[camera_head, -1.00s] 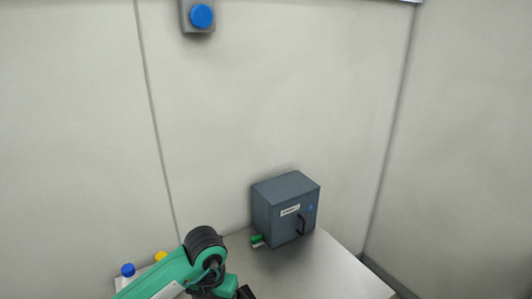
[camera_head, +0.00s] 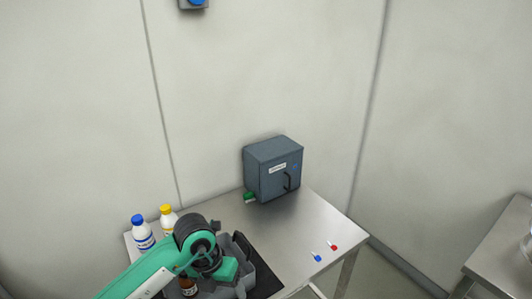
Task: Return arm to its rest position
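My green and black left arm comes in from the lower left and reaches over the near part of the steel table (camera_head: 310,222). My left gripper (camera_head: 238,280) is at the arm's end, over or beside a dark grey tray (camera_head: 266,277). Its fingers are dark against the tray, so I cannot tell whether they are open or shut. A brown bottle (camera_head: 188,287) shows beneath the arm, partly hidden. My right arm and gripper are not in view.
A blue-grey box (camera_head: 262,172) with a handle stands at the table's back, a green item (camera_head: 249,196) beside it. Blue-capped (camera_head: 143,236) and yellow-capped (camera_head: 168,218) bottles stand at left. Small blue (camera_head: 317,258) and red (camera_head: 333,246) items lie right. Another steel table (camera_head: 505,250) is far right.

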